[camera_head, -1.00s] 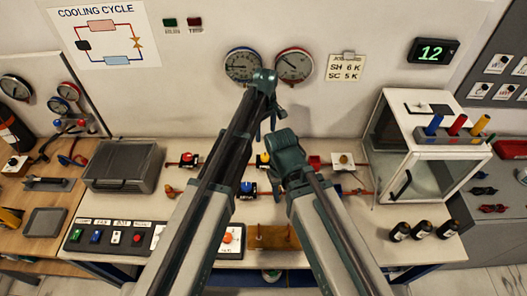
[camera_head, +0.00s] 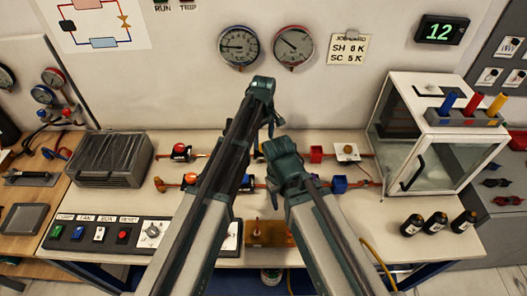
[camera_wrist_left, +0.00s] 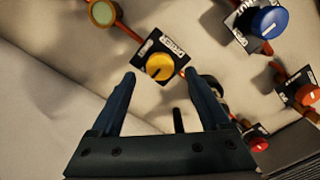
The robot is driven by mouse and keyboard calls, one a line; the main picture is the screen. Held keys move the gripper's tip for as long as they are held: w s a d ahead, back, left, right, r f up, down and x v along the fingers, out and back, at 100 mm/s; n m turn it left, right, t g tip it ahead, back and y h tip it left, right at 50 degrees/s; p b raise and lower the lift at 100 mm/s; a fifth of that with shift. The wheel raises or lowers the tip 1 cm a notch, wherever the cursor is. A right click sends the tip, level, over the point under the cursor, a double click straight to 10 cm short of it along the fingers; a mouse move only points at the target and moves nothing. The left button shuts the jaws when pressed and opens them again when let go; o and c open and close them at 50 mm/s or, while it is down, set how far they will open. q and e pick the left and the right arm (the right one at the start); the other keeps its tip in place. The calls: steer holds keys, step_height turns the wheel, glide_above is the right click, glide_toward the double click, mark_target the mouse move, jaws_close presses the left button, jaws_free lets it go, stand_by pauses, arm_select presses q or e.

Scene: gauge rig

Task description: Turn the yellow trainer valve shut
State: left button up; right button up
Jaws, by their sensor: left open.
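The yellow valve knob (camera_wrist_left: 160,66) sits on a black label plate on a red pipe in the left wrist view, just beyond and between my fingertips. My left gripper (camera_wrist_left: 162,80) is open, a finger on each side of the line to the knob, with nothing between them. I cannot tell contact, but a gap appears to remain. In the head view my left gripper (camera_head: 271,124) points down over the bench and is small and dark. The yellow knob is mostly hidden behind my arms there.
A blue knob (camera_wrist_left: 267,21) and a red knob (camera_wrist_left: 257,143) stand near the yellow one. Two gauges (camera_head: 238,46) hang on the wall behind. A grey case (camera_head: 115,160) lies left, a white cabinet (camera_head: 435,130) stands right, and a switch panel (camera_head: 125,234) lies in front.

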mark_target(263, 146)
arm_select(q)
step_height(263, 146, down, 4)
steer(key=shift+r+b, duration=0.2)
steer(key=shift+b, duration=1)
arm_select(e)
step_height(263, 146, down, 4)
steer(key=shift+r, duration=0.25)
arm_select(q)
steer(key=shift+r, duration=0.1)
jaws_close()
